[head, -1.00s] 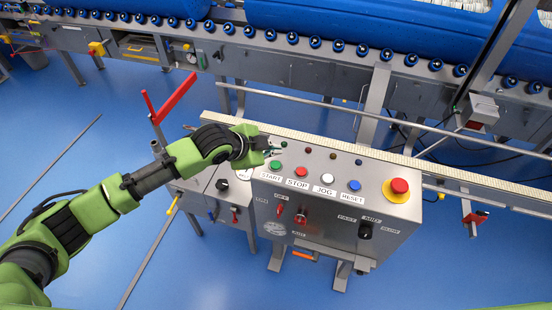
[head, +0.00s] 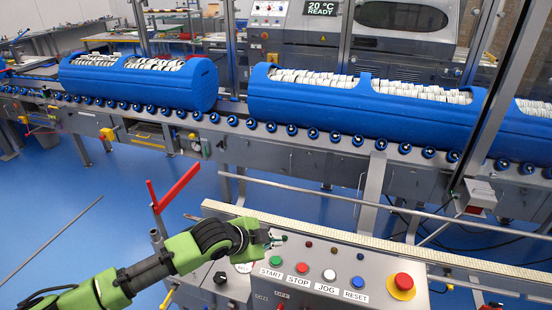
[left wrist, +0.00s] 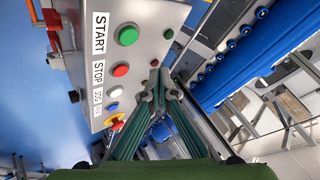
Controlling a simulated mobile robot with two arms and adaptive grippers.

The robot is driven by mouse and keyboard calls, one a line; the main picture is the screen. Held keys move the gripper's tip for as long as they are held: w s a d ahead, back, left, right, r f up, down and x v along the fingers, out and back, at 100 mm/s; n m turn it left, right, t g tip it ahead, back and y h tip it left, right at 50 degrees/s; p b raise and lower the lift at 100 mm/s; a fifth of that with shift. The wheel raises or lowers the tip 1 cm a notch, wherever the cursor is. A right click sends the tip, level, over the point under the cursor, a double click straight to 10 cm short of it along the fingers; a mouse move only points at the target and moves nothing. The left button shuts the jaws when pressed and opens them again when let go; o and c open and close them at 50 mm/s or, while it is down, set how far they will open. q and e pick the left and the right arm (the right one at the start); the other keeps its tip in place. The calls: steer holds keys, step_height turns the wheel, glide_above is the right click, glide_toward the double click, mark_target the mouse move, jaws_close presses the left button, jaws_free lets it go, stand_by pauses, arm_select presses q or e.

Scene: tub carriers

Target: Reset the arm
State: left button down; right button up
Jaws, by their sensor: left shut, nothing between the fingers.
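My left gripper (head: 276,239) is above the upper left corner of the grey control box (head: 318,300), near the green START button (head: 275,267). Its fingers are together and empty; in the left wrist view the closed fingertips (left wrist: 157,84) point past the box's button face (left wrist: 143,28). The button row also has a red STOP button (head: 303,268), a white JOG button (head: 329,275), a blue RESET button (head: 357,282) and a red emergency knob (head: 402,282) on a yellow base. I cannot tell whether the fingers touch the box. My right gripper is not in view.
A red lever (head: 178,186) stands left of the box. A cream rail (head: 345,236) runs behind it. Beyond is a roller conveyor (head: 270,127) bearing blue tubs (head: 140,80) filled with white items. Blue floor (head: 75,190) is open at left.

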arm_select(q)
steer(key=s+d+f+n, duration=0.1)
steer(key=s+n, duration=0.1)
steer(key=s, duration=0.5)
steer(key=s+d+f+n, duration=0.1)
steer(key=s+f+n, duration=0.1)
steer(key=s, duration=0.4)
steer(key=s+a+f+n+g+y, duration=0.25)
steer(key=s+a+n, duration=0.35)
steer(key=s+a, duration=0.5)
steer(key=s+a+f+n+g+y, duration=0.15)
steer(key=s+a+n+y, duration=0.35)
steer(key=s+a, duration=0.6)
step_height(320, 180, down, 30)
steer(key=h+b, duration=0.2)
steer(key=b, duration=0.2)
steer(key=s+a+f+g+b, duration=0.1)
steer(key=s+a+f+b, duration=0.2)
steer(key=s+f, duration=1.4)
step_height(320, 180, down, 4)
steer(key=shift+s+r+g+y, duration=0.2)
steer(key=shift+s+g+y, duration=0.05)
steer(key=shift+g+y, duration=0.15)
